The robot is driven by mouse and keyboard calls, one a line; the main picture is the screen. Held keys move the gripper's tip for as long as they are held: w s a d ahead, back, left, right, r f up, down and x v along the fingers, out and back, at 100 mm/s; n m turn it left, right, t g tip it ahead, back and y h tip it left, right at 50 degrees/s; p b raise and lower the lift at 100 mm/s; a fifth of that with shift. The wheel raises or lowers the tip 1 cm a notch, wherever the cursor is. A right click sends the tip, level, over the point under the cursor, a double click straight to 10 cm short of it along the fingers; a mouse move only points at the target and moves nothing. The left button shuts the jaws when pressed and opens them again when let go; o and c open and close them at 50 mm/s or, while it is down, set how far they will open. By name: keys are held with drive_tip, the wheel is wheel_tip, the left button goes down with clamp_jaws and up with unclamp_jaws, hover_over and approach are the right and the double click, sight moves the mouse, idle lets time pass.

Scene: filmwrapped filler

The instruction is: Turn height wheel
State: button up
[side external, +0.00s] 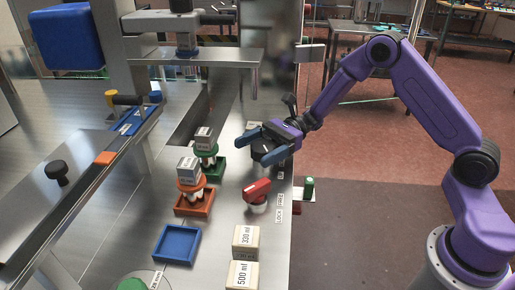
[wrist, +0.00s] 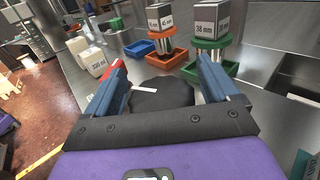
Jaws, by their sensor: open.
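The height wheel is a dark round knob (side external: 266,149) on the steel bench near its right edge. In the wrist view the dark wheel (wrist: 160,97), with a white mark at its left, lies between my two blue fingers. My gripper (side external: 255,146) is open, with one finger on each side of the wheel; it also shows in the wrist view (wrist: 162,72). I cannot tell whether either finger touches the wheel. The wheel's near side is hidden by my gripper's dark front plate in the wrist view.
A red lever (side external: 258,190) by LOCK and FREE labels stands just in front of the wheel. Green (side external: 216,172), orange (side external: 188,211) and blue (side external: 176,245) trays lie to the left, two with weighted stands. Labelled blocks (side external: 246,240) stand at the front. A green-topped post (side external: 309,187) is at the right edge.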

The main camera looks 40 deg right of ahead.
drive_tip(key=c, duration=1)
drive_tip(key=shift+o, duration=0.2)
drive_tip(key=shift+m+t, duration=0.3)
drive_tip(key=shift+t, duration=0.2)
drive_tip(key=m+t, duration=0.1)
drive_tip(key=t, duration=0.1)
drive_tip(key=m+t, duration=0.1)
drive_tip(key=t, duration=0.1)
drive_tip(key=shift+w+m+h, duration=0.2)
drive_tip(key=shift+m+h, duration=0.1)
drive_tip(key=shift+m, duration=0.1)
drive_tip(key=shift+w+d+m+t+h, duration=0.15)
drive_tip(key=shift+m+t+h, duration=0.25)
drive_tip(key=shift+m+t, duration=0.6)
drive_tip(key=shift+w+a+m+t+h, duration=0.1)
drive_tip(key=shift+m+t+h, duration=0.35)
drive_tip(key=shift+t, duration=0.95)
drive_tip(key=shift+w+d+m+t+h, duration=0.15)
drive_tip(key=shift+m+t+h, duration=0.5)
drive_tip(key=shift+m+t, duration=0.3)
